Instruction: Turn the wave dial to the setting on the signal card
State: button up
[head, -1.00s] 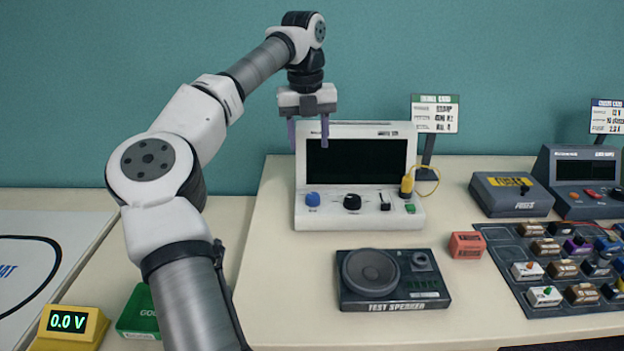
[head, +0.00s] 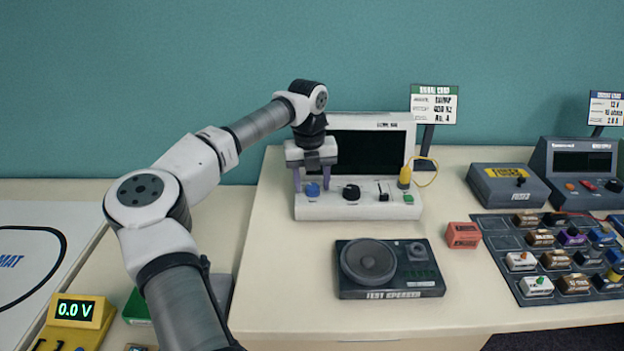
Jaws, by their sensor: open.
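The signal generator (head: 370,208) is a white box with a dark blank screen (head: 368,150), standing at the back of the table. Its front panel has a blue dial (head: 312,190), a black dial (head: 351,192), a small slider and a green button. Dial lettering is too small to read. My gripper (head: 312,186) points down with its two purple fingers apart, one on each side of the blue dial; I cannot tell whether they touch it. The signal card (head: 434,104) stands behind on a post, with a green header and blurred text.
A yellow plug (head: 405,176) with a cable stands at the generator's right. A test speaker (head: 390,268) and a red block (head: 463,235) lie in front. A fuse box (head: 508,186), a power supply (head: 580,172) and a component tray (head: 507,242) are at right.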

jog(key=shift+c, duration=0.3)
jog(key=c, duration=0.9)
jog(key=shift+m, duration=0.3)
jog(key=m, duration=0.3)
jog(key=shift+r+m+p, duration=0.1)
jog(key=shift+m+p, duration=0.3)
jog(key=m, duration=0.3)
jog(key=shift+d+m+p, duration=0.1)
jog(key=shift+m+p, duration=0.2)
jog(key=shift+p, duration=0.05)
jog(key=m, duration=0.4)
jog(key=shift+p, duration=0.35)
jog(key=shift+d+m, duration=0.1)
jog(key=shift+m, duration=1.8)
